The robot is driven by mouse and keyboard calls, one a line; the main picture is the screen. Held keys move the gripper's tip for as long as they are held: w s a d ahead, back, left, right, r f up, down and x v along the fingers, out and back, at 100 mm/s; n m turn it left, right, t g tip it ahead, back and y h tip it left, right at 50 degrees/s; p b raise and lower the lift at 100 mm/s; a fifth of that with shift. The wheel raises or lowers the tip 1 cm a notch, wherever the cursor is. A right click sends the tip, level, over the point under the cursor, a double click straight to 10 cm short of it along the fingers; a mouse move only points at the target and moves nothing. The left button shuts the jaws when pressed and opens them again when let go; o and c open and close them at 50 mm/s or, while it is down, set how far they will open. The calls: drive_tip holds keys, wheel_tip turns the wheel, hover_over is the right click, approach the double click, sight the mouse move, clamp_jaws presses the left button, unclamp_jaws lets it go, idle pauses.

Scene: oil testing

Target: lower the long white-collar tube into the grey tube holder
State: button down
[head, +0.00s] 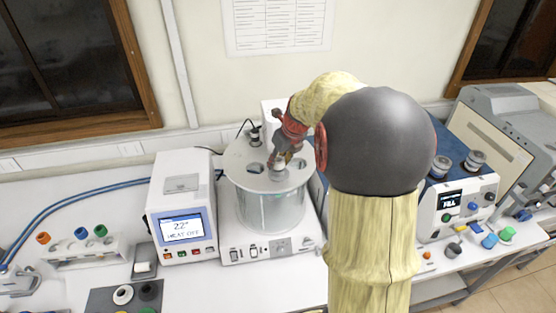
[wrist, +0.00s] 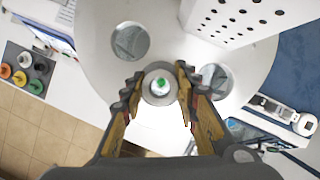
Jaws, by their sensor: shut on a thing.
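My gripper (head: 283,157) is over the lid of the clear round bath. In the wrist view its two fingers (wrist: 159,80) are shut on the tube (wrist: 160,91), seen end-on with a pale round collar and a green spot in its middle. In the head view the tube's pale top (head: 279,168) shows just under the fingers, at an opening in the lid. I cannot tell how far its body reaches into the bath. A dark grey block (head: 101,300) with several coloured round pieces lies at the front left; it may be the grey tube holder. It also shows in the wrist view (wrist: 12,59).
The bath lid (head: 240,160) has other openings. A white heater box (head: 181,190) stands left of the bath, and a blue-and-white instrument (head: 455,205) to the right. A white rack (head: 85,252) with coloured caps is further left. A perforated white box (wrist: 240,20) rises beside the lid.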

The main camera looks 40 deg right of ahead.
drive_tip(key=shift+f, duration=0.6)
drive_tip(key=c, duration=1.6)
unclamp_jaws()
drive_tip(key=shift+c, duration=0.2)
drive_tip(key=p+v, duration=0.7)
drive_tip(key=v, duration=0.4)
